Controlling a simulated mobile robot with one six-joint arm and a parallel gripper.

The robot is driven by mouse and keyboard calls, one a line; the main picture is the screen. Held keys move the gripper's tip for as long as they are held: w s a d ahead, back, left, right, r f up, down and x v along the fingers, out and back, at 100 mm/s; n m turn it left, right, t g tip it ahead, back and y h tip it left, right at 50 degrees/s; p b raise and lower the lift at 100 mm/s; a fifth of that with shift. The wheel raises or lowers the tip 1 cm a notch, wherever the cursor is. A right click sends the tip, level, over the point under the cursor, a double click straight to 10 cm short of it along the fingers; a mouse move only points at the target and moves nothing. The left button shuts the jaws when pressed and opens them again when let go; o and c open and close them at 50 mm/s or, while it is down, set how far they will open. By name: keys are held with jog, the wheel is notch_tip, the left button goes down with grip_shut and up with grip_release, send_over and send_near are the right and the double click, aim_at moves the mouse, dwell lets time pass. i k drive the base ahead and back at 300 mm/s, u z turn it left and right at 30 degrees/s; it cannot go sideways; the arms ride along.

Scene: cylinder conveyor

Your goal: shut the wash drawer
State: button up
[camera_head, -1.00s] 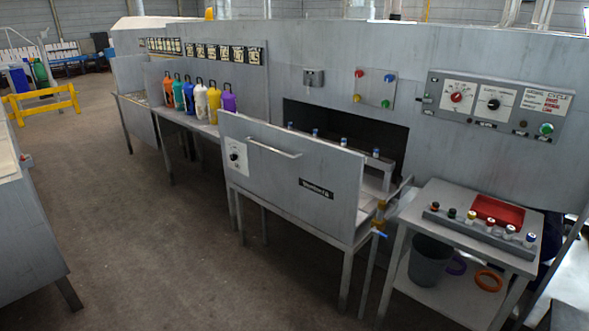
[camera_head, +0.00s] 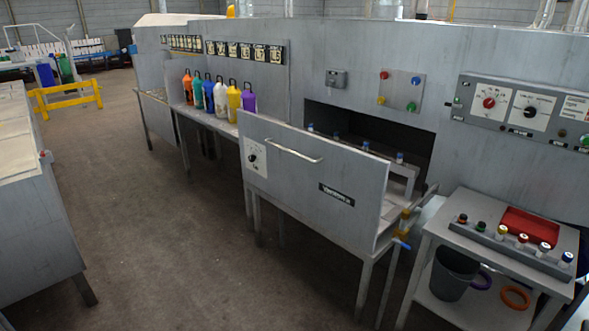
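The wash drawer (camera_head: 300,185) is a large grey front panel on legs, standing out from the grey machine wall. It is pulled open, with a dark opening (camera_head: 385,140) in the wall behind it. Several small capped bottles (camera_head: 365,146) show behind the panel's top edge. My gripper is not in view.
Colourful bottles (camera_head: 221,100) stand on a bench left of the drawer. A trolley (camera_head: 440,218) with a red tray (camera_head: 530,224) and a bucket (camera_head: 453,274) stands close at right. A grey counter (camera_head: 38,215) is at far left. Floor (camera_head: 160,240) between is clear.

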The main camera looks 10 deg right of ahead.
aim_at(345, 189)
jog(key=i, duration=0.75)
jog(key=z, duration=0.1)
jog(key=k, duration=1.35)
jog(key=u, duration=0.05)
jog(key=i, duration=1.1)
jog(key=u, duration=1)
jog(key=i, duration=0.55)
jog(key=u, duration=0.15)
